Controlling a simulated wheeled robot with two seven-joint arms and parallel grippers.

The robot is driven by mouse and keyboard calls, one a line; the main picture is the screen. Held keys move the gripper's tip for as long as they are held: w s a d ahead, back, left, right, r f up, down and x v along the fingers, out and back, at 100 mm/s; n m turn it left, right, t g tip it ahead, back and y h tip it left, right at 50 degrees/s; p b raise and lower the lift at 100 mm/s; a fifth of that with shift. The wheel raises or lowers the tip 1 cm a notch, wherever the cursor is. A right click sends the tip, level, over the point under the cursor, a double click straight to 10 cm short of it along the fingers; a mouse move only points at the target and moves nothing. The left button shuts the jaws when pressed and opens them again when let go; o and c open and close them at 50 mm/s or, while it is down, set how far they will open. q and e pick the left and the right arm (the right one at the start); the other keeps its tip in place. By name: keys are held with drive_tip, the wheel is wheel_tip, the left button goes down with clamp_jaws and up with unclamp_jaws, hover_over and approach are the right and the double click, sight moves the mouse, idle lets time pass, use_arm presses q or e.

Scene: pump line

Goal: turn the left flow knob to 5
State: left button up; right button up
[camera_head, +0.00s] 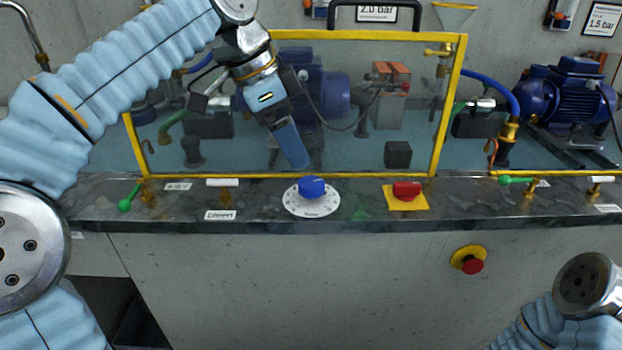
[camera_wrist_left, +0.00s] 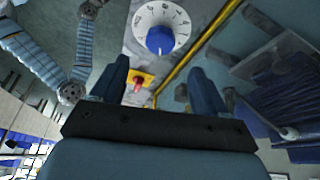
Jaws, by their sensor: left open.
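The left flow knob (camera_head: 312,187) is blue and sits on a round white dial (camera_head: 311,204) with dark marks, on the front ledge of the bench. In the left wrist view the blue knob (camera_wrist_left: 160,40) and its numbered dial (camera_wrist_left: 147,14) lie beyond the fingers. The dial digits are too small to read surely. My left gripper (camera_head: 292,148) points down above and slightly behind the knob, apart from it. In the wrist view its two fingers (camera_wrist_left: 160,88) are spread with nothing between them. My right gripper is out of view.
A red switch (camera_head: 407,190) on a yellow plate stands right of the dial. A yellow-framed clear guard (camera_head: 437,110) stands behind the ledge. A green-handled valve (camera_head: 130,198) is at the left. A red emergency button (camera_head: 472,265) is on the front panel.

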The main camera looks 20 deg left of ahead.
sight(313, 182)
use_arm(q)
drive_tip(key=b+x, duration=0.1)
drive_tip(key=x, duration=0.7)
drive_tip(key=c, duration=1)
drive_tip(key=shift+c, duration=0.2)
